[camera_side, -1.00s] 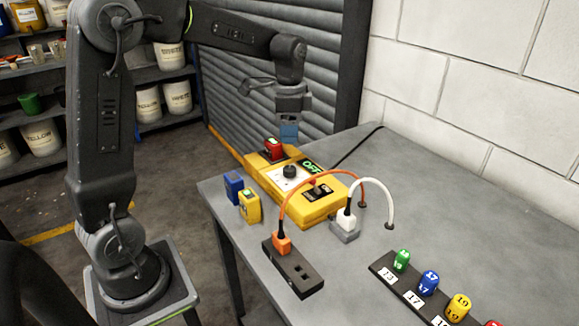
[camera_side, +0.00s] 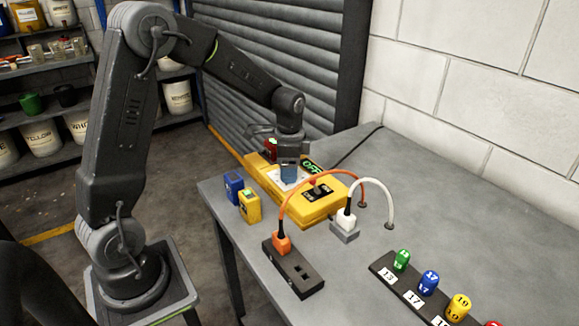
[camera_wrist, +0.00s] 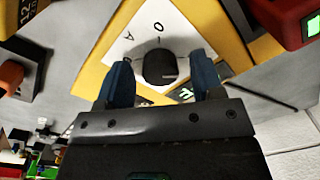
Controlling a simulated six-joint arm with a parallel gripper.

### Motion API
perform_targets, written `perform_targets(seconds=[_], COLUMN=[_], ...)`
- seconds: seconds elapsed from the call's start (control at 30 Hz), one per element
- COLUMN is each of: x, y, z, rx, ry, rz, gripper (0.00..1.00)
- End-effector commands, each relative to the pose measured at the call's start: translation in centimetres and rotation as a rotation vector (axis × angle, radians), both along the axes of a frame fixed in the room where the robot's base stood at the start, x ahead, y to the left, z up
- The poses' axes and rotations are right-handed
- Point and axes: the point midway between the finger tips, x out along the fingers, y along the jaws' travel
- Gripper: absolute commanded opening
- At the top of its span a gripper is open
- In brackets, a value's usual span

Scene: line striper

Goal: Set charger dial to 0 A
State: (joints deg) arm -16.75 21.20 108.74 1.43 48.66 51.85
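The yellow charger (camera_side: 318,208) lies on the grey table and its small display (camera_side: 311,167) reads OFF in green. Its black dial (camera_wrist: 160,67) sits on a white plate (camera_wrist: 185,30) marked A, 0 and 1 in the wrist view. In the side view my gripper (camera_side: 289,175) is over the dial and hides it. In the wrist view my gripper (camera_wrist: 162,85) has its two blue fingers apart, one on each side of the dial. Gaps show between the fingers and the dial, so it is not gripped.
A red block (camera_side: 270,148) stands at the charger's far end. Blue (camera_side: 234,187) and yellow (camera_side: 249,206) blocks stand left. An orange cable (camera_side: 325,173) and a white cable (camera_side: 377,192) arch near the charger. A black socket strip (camera_side: 293,270) lies in front.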

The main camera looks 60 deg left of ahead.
Motion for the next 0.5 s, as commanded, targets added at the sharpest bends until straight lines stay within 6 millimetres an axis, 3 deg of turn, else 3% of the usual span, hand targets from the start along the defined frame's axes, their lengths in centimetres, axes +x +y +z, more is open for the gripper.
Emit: perform_targets(seconds=[0.07,0.5], x=[0.00,0.01], y=[0.00,-0.01], z=[0.02,0.06], rx=[0.000,0.000], ry=[0.000,0.000], rz=[0.000,0.000], gripper=[0.54,0.12])
